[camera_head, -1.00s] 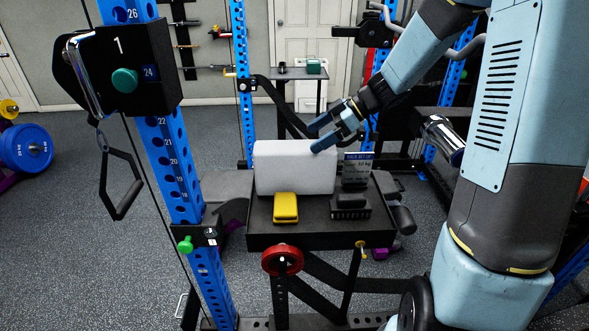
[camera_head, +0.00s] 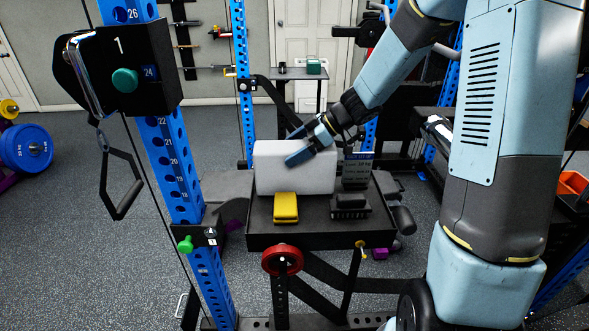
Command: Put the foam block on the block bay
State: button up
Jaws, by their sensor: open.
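A large whitish block (camera_head: 282,176), which looks like the foam block, stands on a black tray (camera_head: 300,238) in front of the rack. My gripper (camera_head: 291,147) is open at the block's top. One blue finger is in front of the block's near face and the other shows above its top edge at the back. Whether the fingers touch the block cannot be told. I cannot make out which place is the block bay.
On the tray are a yellow item (camera_head: 286,207), a dark item (camera_head: 350,204) and a small sign (camera_head: 357,168). A blue rack post (camera_head: 172,165) stands left of the tray. Behind is a small black table (camera_head: 291,74) with a green item (camera_head: 314,66).

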jog(key=c, duration=1.4)
jog(key=shift+r, duration=0.1)
